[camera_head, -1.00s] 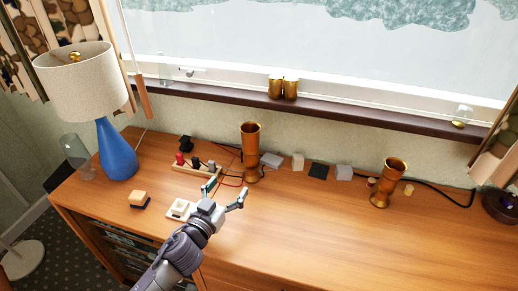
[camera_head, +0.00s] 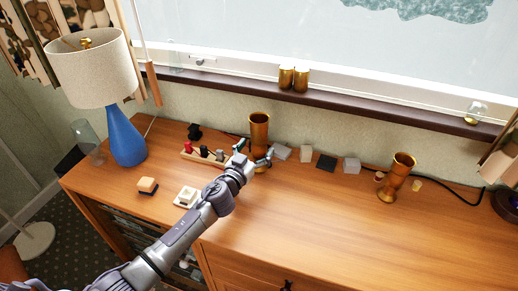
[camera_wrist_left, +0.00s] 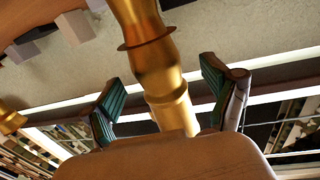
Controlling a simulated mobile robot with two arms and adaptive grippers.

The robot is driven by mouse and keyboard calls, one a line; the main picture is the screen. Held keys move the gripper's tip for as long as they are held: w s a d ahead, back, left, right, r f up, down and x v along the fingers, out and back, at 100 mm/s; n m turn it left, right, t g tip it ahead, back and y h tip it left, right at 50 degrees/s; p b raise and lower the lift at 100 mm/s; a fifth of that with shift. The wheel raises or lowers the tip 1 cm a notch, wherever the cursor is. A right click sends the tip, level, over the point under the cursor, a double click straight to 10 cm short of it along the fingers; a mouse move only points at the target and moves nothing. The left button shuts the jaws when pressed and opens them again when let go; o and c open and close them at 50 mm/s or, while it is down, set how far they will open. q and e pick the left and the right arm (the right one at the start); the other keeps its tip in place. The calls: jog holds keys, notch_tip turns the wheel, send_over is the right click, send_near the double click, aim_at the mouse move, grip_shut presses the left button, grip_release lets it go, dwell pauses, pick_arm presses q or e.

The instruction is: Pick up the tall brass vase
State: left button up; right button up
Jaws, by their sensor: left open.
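The tall brass vase (camera_head: 259,128) stands upright near the back of the wooden cabinet top, left of a shorter brass vase (camera_head: 400,172). My left gripper (camera_head: 255,152) is open at the tall vase, its fingers at the vase's lower part, which the gripper partly hides. In the left wrist view the vase (camera_wrist_left: 158,65) runs between the two spread green-padded fingers, with a gap on each side. I cannot tell whether a finger touches it. My right gripper is not in view.
A blue lamp (camera_head: 124,137) stands at the left. A tray with small pieces (camera_head: 205,153) lies just left of the tall vase, small blocks (camera_head: 305,154) to its right. Gold cups (camera_head: 293,78) stand on the sill. The cabinet's front right is clear (camera_head: 330,220).

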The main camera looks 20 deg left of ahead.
pick_arm(q)
jog(key=shift+w+d, duration=0.2)
jog(key=shift+w, duration=0.95)
jog(key=shift+s, duration=0.1)
grip_shut()
jog(key=shift+r, duration=0.15)
